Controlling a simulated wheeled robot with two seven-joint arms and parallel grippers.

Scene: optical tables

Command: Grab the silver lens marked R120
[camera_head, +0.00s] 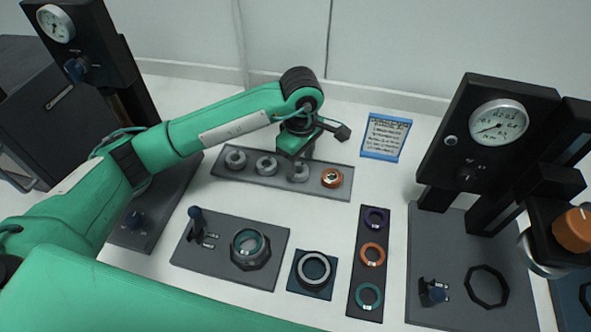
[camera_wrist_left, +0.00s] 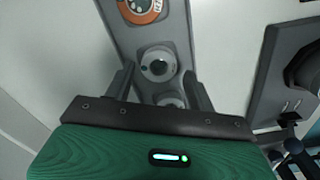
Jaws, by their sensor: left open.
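A grey tray (camera_head: 217,169) holds three silver lenses and one orange-ringed lens (camera_head: 332,178) in a row. The silver lenses are the left one (camera_head: 235,160), the middle one (camera_head: 266,166) and the right one (camera_head: 299,174), beside the orange-ringed lens. No R120 mark is legible. My left gripper (camera_head: 295,160) is over the right silver lens and partly hides it. In the left wrist view the open fingers (camera_wrist_left: 160,76) point at this lens (camera_wrist_left: 158,64), which lies between and just beyond the tips. Another silver lens (camera_wrist_left: 171,100) is partly hidden near the gripper body. My right gripper is out of view.
A blue-framed card (camera_head: 386,137) lies right of the tray. In front are a holder plate (camera_head: 190,252), a ring on a dark base (camera_head: 313,272) and a strip (camera_head: 359,230) with several coloured rings. Black gauge stands (camera_head: 497,90) rise at both sides.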

